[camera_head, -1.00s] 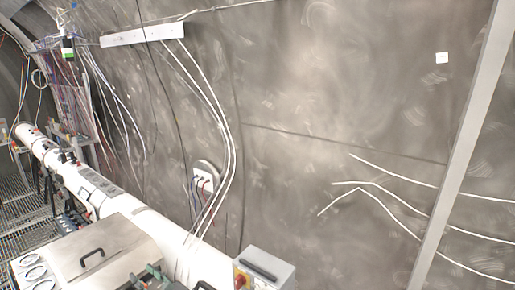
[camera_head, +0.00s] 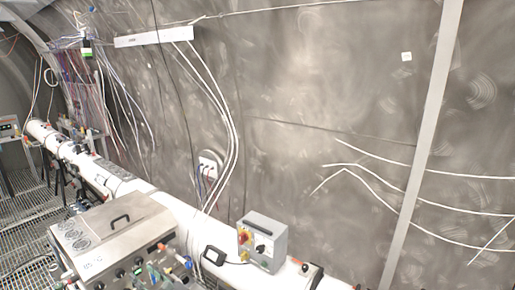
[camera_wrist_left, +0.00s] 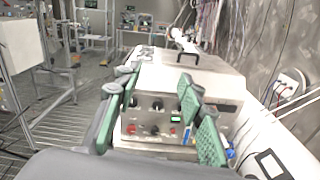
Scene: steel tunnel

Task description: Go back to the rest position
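My left gripper (camera_wrist_left: 158,82) shows in the left wrist view, with its green-padded fingers spread apart. Nothing is between the pads; the knobbed front of a steel box shows behind them. I cannot make this gripper out clearly in the head view. My right gripper is in neither view.
The steel box (camera_head: 105,226), with a black handle on top and knobs and connectors in front, stands at lower left. A grey control box (camera_head: 263,238) sits by the white pipe (camera_head: 180,208) along the curved wall. A grated floor (camera_head: 25,225) lies to the left.

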